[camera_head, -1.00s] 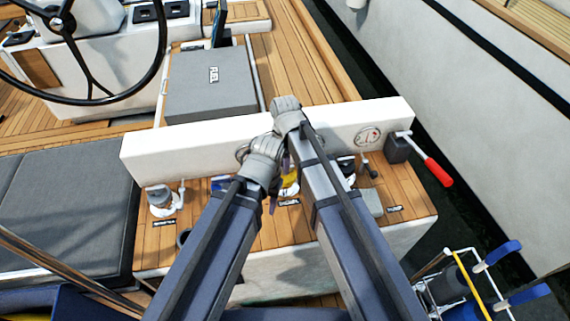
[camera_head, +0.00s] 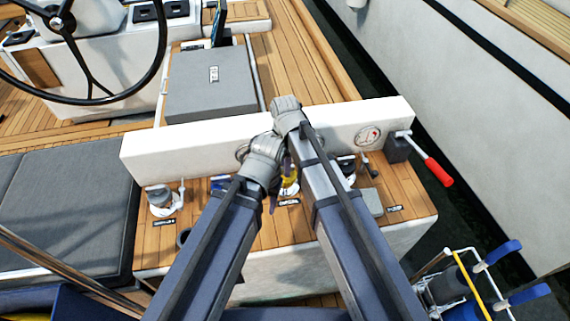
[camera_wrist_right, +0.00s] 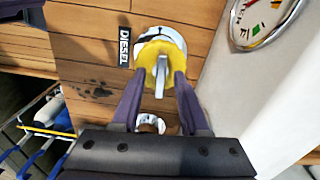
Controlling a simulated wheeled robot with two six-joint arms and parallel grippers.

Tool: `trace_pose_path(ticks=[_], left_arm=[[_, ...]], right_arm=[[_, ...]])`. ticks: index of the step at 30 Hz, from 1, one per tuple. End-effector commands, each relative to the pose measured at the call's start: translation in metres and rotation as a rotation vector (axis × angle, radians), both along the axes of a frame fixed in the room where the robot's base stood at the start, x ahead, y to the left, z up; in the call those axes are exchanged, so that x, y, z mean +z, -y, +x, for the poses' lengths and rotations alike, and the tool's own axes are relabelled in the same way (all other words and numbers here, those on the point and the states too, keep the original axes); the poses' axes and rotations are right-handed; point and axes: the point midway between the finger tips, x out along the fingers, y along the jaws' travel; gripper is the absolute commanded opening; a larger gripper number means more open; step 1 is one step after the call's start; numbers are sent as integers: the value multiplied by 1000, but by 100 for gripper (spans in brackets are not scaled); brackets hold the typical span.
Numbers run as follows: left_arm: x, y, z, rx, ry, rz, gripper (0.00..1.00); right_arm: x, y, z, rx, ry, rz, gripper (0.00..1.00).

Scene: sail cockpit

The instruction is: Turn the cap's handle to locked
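In the head view the cap's yellow (camera_head: 291,187) shows only partly between my arms. My left gripper is hidden there.
A white coaming (camera_head: 200,145) with a round gauge (camera_head: 368,135) runs behind the cap. A winch-like fitting (camera_head: 160,198) stands left. A red-handled lever (camera_head: 435,170) is right. Another round chrome fitting (camera_wrist_right: 151,123) lies close below the fingers in the wrist view.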

Motion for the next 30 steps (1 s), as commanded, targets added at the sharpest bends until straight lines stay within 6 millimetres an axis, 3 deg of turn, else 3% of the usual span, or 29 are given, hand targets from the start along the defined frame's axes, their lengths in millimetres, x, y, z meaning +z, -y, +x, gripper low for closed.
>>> trace_pose_path(ticks=[13, 30], left_arm=[[10, 0, 0, 0, 0, 0, 50], [76, 0, 0, 0, 0, 0, 50]], right_arm=[[10, 0, 1, 0, 1, -1, 44], [76, 0, 0, 0, 1, 0, 44]])
